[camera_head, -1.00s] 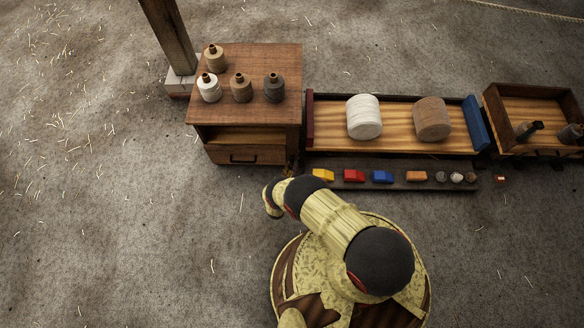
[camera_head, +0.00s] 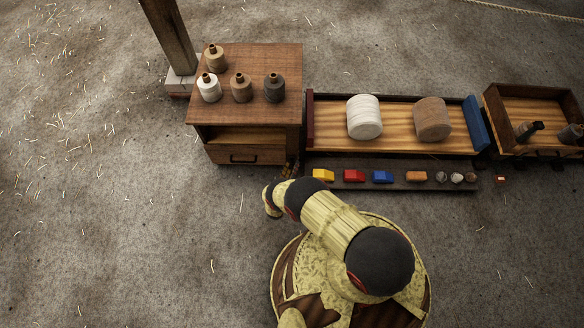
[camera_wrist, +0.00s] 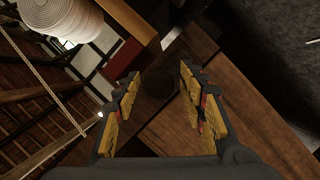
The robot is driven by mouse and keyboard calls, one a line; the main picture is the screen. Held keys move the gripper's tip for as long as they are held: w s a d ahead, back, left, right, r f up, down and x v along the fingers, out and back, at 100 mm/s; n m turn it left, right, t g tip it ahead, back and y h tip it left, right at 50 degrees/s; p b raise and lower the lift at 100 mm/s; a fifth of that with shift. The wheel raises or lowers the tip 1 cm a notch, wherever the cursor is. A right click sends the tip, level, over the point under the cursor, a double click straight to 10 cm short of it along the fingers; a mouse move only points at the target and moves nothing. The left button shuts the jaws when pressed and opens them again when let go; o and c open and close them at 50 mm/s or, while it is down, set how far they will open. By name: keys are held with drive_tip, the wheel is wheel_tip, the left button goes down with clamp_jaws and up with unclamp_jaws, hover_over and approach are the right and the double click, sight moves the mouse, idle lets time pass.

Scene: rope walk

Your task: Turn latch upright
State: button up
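My gripper (camera_wrist: 160,72) is open in the wrist view, with yellow-padded fingers on both sides of a dark, rounded piece (camera_wrist: 158,83) against brown wood. This piece may be the latch, but it is too dark for me to tell its shape or angle. No contact between it and the fingers can be made out. In the head view, only a small part of my gripper (camera_head: 291,168) shows, low beside the right front corner of the wooden cabinet (camera_head: 285,60). I cannot make out the latch there.
Several cone spools, including a white one (camera_head: 209,88), stand on the cabinet. A long tray (camera_head: 395,148) to its right holds a white roll (camera_head: 364,117) and a brown roll (camera_head: 432,118). A dark strip (camera_head: 400,186) with coloured blocks lies in front.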

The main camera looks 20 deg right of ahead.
drive_tip(key=shift+s, duration=0.1)
drive_tip(key=v, duration=1.2)
idle(0.6)
